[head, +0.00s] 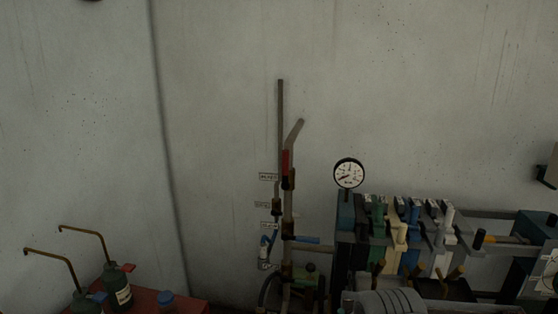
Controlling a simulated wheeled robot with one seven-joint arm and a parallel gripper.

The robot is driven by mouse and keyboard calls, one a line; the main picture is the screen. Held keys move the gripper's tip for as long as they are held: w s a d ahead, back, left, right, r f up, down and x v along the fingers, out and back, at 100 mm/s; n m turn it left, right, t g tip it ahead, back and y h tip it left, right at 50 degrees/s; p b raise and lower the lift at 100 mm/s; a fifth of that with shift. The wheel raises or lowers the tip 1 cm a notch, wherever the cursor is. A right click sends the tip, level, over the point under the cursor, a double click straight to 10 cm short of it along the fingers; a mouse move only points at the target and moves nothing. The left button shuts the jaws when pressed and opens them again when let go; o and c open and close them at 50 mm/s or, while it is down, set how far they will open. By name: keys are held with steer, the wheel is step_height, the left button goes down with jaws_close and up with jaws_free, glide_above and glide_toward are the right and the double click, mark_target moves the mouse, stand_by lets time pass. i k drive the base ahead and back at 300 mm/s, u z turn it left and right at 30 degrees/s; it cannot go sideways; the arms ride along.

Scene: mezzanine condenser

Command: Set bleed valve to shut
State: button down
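A vertical pipe assembly (288,205) stands against the wall near the middle of the head view. A red lever handle (286,162) points upright along it. A blue lever handle (307,240) lower down sticks out to the right, roughly level. A small blue-and-white fitting (265,242) sits left of the pipe. Small white labels (268,177) are beside the pipe, too small to read, so I cannot tell which handle is the bleed valve. The bottom of the assembly is dark and partly cut off. My gripper is not in view.
A round dial gauge (348,173) stands right of the pipe, above a crowded row of coloured blocks (398,228). A red surface (150,302) at lower left holds green oil cans (117,285) with long bent spouts. The wall above is mostly bare.

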mark_target(285, 167)
steer(key=u, duration=0.5)
steer(key=i, duration=1)
steer(key=u, duration=0.75)
